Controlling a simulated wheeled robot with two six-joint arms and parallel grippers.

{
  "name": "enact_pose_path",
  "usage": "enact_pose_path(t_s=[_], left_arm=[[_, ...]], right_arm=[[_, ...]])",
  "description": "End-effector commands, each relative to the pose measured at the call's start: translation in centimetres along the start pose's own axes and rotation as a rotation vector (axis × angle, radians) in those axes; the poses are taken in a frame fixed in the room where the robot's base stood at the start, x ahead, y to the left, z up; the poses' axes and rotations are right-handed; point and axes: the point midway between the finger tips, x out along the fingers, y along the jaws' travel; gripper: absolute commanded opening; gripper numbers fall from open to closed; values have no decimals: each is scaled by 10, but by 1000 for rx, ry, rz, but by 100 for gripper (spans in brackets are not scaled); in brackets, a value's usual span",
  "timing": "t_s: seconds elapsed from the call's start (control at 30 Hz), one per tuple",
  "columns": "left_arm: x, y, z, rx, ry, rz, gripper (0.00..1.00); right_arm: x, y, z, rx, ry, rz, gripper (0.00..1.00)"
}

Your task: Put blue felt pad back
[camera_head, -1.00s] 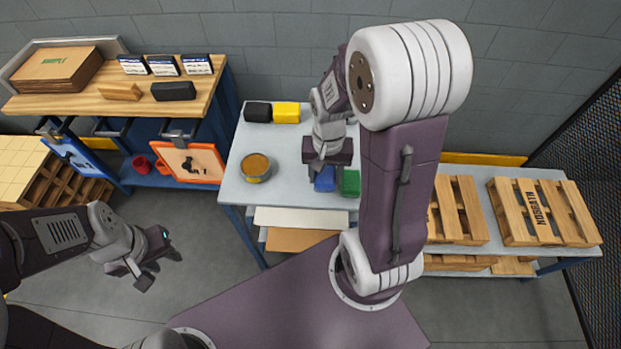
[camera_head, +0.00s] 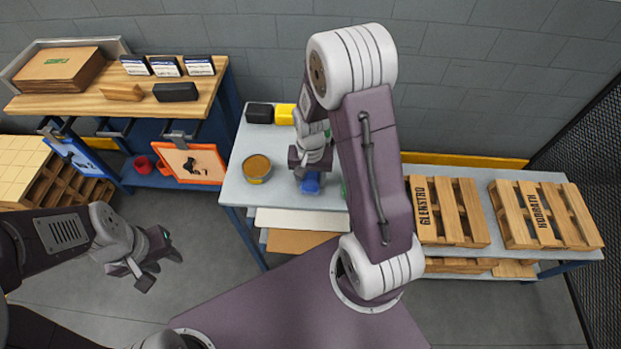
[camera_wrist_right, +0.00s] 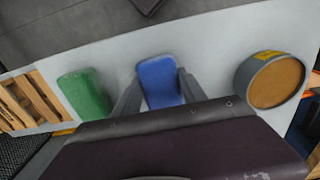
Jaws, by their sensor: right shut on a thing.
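The blue felt pad (camera_head: 310,183) is a small blue block at the front of the grey table. My right gripper (camera_head: 311,176) is shut on it from above; in the right wrist view the blue pad (camera_wrist_right: 160,81) sits between the two fingers (camera_wrist_right: 158,92). I cannot tell whether the pad touches the table. My left gripper (camera_head: 146,271) hangs over the floor at the left, well away from the pad, with its fingers apart and nothing between them.
A green block (camera_wrist_right: 86,94) stands beside the pad, mostly hidden by my arm in the head view. A round tin (camera_head: 257,168) is on the grey table (camera_head: 237,188). Black (camera_head: 259,113) and yellow (camera_head: 284,114) blocks lie at the back. Wooden pallets (camera_head: 447,210) are at the right.

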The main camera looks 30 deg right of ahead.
Motion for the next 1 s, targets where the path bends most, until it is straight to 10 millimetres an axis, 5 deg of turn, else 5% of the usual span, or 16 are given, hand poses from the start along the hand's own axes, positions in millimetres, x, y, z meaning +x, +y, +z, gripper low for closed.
enact_pose_path(t_s=[0.07,0.1,0.17,0.53,1.0], left_arm=[[3,0,0,0,0,0,36],[2,0,0,0,0,0,36],[2,0,0,0,0,0,36],[-2,0,0,0,0,0,36],[-13,0,-1,0,0,0,36]], right_arm=[[4,0,0,0,0,0,7],[2,0,0,0,0,0,60],[2,0,0,0,0,0,71],[-7,0,-1,0,3,-1,71],[-112,0,-1,0,3,-1,71]])
